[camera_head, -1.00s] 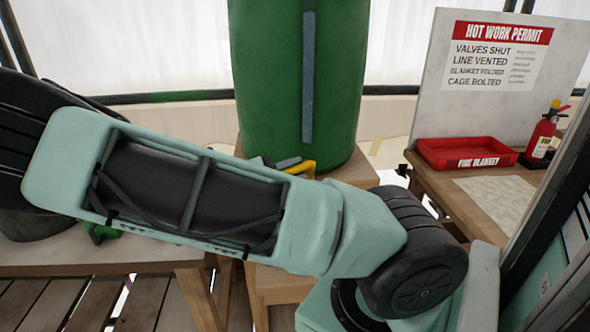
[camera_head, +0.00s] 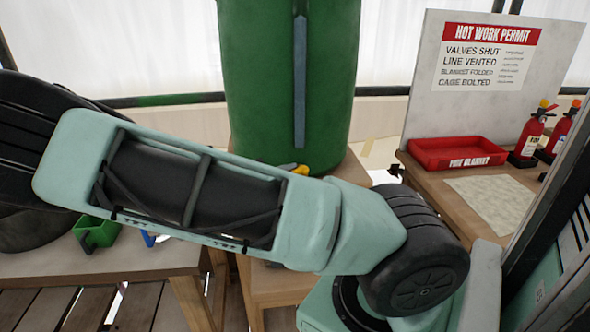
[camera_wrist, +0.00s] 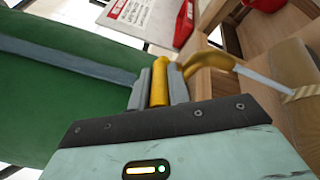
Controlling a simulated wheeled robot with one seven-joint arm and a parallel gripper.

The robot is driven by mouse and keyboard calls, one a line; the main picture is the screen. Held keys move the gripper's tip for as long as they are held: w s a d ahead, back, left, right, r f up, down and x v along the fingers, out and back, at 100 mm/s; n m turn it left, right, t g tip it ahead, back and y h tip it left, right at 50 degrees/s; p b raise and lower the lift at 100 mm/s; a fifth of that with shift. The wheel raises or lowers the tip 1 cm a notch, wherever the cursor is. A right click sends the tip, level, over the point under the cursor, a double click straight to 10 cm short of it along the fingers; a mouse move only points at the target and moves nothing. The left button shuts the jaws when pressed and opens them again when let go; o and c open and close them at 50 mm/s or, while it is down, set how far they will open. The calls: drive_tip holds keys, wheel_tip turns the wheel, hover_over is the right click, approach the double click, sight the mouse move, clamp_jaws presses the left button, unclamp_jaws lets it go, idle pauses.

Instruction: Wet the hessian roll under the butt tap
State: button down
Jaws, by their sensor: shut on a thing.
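The green water butt (camera_head: 285,80) stands at the back centre, and its side fills the left of the wrist view (camera_wrist: 60,105). My gripper (camera_wrist: 158,85) is shut on a yellow bar that looks like the butt tap's lever (camera_wrist: 159,82). The tap's curved yellow spout (camera_wrist: 212,60) is just beside it. A pale streak that looks like running water (camera_wrist: 265,83) goes from the spout to a tan roll with a twisted cord, apparently the hessian roll (camera_wrist: 290,66). In the head view my arm hides the roll and most of the tap (camera_head: 301,169).
At right, a bench (camera_head: 468,200) holds a red fire blanket tray (camera_head: 458,153), red extinguishers (camera_head: 530,135) and a permit board (camera_head: 490,58). At left, a green item (camera_head: 95,232) and a small blue item (camera_head: 150,238) lie on a low table (camera_head: 110,262).

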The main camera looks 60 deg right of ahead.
drive_tip(key=shift+w+d+m+g+y+p, duration=0.1)
drive_tip(key=shift+w+m+g+y+p, duration=0.2)
drive_tip(key=shift+g, duration=0.2)
drive_tip(key=shift+w+m+g+y+p, duration=0.1)
drive_tip(key=shift+m+g+p, duration=0.1)
drive_tip(key=shift+m+g, duration=0.25)
drive_tip(key=shift+w+d+m+g+y+p, duration=0.15)
drive_tip(key=shift+m+g+y+p, duration=0.05)
drive_tip(key=shift+m+g+y, duration=0.5)
drive_tip(key=shift+w+d+m+g+y+p, duration=0.1)
drive_tip(key=shift+w+m+g+y+p, duration=0.1)
drive_tip(key=shift+m+g+y, duration=0.45)
drive_tip(key=shift+w+d+m+g+y+p, duration=0.15)
drive_tip(key=shift+m+g+y, duration=0.3)
drive_tip(key=shift+g, duration=0.45)
drive_tip(key=shift+f, duration=0.1)
drive_tip(key=c, duration=1.6)
unclamp_jaws()
drive_tip(key=b+v, duration=0.3)
drive_tip(key=v, duration=1.4)
drive_tip(key=shift+w, duration=0.3)
